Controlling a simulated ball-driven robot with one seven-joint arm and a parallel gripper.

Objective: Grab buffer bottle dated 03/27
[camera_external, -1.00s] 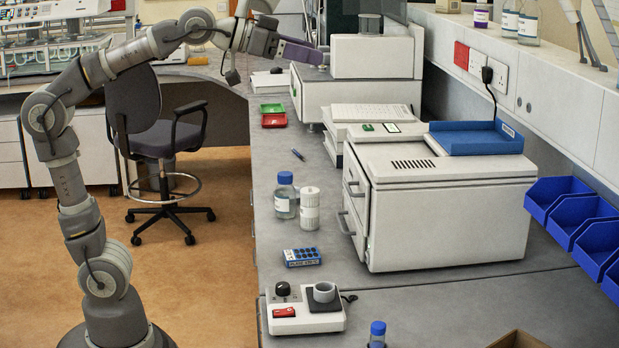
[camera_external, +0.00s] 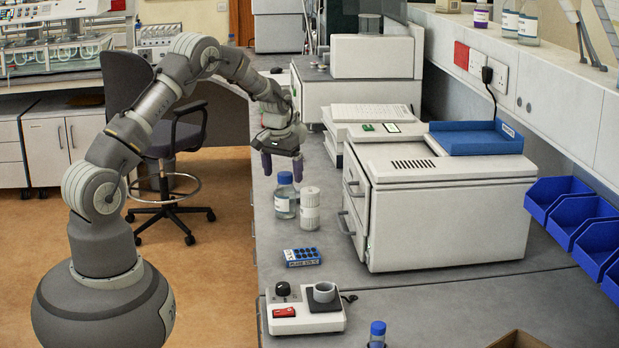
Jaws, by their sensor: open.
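A clear bottle with a blue cap and white label (camera_external: 285,203) stands upright on the bench, left of a white ribbed container (camera_external: 310,209). A second blue-capped bottle (camera_external: 377,336) is at the front edge, cut off by the picture. Two white-labelled bottles stand on the wall shelf, one at the left (camera_external: 510,20) and one at the right (camera_external: 528,24). I cannot read a date on any label. My gripper (camera_external: 282,166) points down just above or behind the first bottle's cap.
A large white instrument (camera_external: 440,205) fills the bench to the right. A purple-labelled bottle (camera_external: 481,14) is on the shelf. A chair (camera_external: 150,120) stands behind my arm.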

